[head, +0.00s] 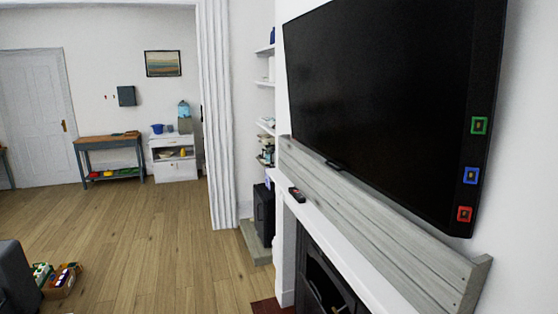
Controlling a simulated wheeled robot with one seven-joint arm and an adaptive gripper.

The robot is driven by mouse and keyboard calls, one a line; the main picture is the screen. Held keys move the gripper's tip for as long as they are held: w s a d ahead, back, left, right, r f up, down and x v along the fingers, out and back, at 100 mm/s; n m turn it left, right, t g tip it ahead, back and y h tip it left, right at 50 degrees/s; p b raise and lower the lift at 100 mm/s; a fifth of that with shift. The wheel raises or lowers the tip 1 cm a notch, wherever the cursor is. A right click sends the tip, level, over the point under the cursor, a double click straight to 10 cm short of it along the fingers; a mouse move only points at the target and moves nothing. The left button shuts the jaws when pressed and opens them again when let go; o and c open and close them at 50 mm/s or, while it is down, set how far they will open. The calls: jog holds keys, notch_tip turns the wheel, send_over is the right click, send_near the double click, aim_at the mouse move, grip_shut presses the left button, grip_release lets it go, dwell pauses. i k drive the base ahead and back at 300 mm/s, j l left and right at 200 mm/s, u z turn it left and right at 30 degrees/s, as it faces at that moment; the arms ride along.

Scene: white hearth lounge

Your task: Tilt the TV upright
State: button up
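A large black flat TV (390,90) hangs on the white wall at the right of the head view, above a fireplace. Its screen looks dark. It appears tilted, but I cannot tell exactly by how much. Three small square markers, green (479,126), blue (470,175) and red (464,214), sit one above another on its near right edge. My gripper does not show in this view.
A grey wooden board (380,225) runs under the TV along the white mantel (345,245), where a dark remote (297,194) lies. A dark sofa-like block (15,280) and a box of items (62,281) stand at lower left. The middle wooden floor (150,240) is clear.

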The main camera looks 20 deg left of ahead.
aim_at(400, 96)
jog(key=i+j+u, duration=0.15)
jog(key=i+j, duration=0.45)
jog(key=j, duration=0.25)
jog(key=i+j+u, duration=0.2)
jog(key=i+j, duration=0.4)
jog(key=j, duration=0.15)
